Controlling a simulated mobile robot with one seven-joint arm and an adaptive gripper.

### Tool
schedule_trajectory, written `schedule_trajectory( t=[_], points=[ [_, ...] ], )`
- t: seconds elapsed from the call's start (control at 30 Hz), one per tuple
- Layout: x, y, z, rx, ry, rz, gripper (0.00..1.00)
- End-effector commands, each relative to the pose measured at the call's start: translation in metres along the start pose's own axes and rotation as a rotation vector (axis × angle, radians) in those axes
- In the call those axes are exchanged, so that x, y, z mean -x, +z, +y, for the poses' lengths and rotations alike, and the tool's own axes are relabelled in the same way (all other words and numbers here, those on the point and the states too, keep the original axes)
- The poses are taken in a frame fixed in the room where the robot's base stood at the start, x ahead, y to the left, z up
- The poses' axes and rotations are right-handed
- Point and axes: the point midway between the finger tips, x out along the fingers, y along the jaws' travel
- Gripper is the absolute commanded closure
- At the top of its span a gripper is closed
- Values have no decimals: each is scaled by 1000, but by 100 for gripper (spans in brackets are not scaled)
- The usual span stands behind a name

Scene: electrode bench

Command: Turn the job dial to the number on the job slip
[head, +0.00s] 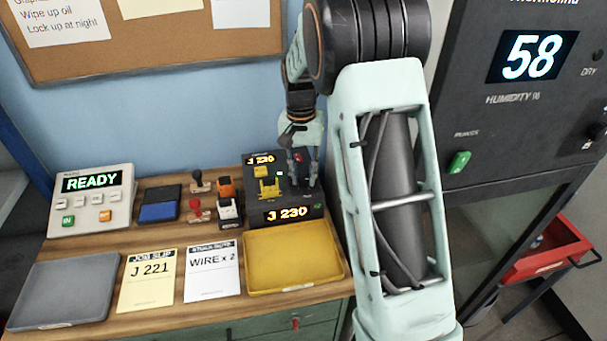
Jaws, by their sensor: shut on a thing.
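The job slip (149,285) is a cream sheet on the bench that reads J 221. A black stamping machine (265,205) at the back right of the bench has two orange displays, and both read J 230. My gripper (302,176) reaches down onto the right side of this machine. Its fingers are shut on what seems to be the job dial, small and mostly hidden by the fingers. A yellow part (269,188) stands at the front left of the machine, clear of my gripper.
A yellow tray (325,283) lies in front of the machine, and a grey tray (62,291) at far left. Beside the slip is a note (213,272) reading WIRE x 2. Stamps (229,212) stand left of the machine. A dark cabinet (530,110) showing 58 stands right.

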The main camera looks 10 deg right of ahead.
Motion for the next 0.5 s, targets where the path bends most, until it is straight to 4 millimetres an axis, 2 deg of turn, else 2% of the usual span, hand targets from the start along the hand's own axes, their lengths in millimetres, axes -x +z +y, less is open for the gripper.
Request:
schedule_trajectory(
  t=[0.2,0.23,0.37,0.5],
  points=[
    [1,-1,0,1,-2,4,100],
    [1,-1,0,1,-2,4,74],
    [1,-1,0,1,-1,3,60],
    [0,0,0,2,-1,2,60]
  ],
)
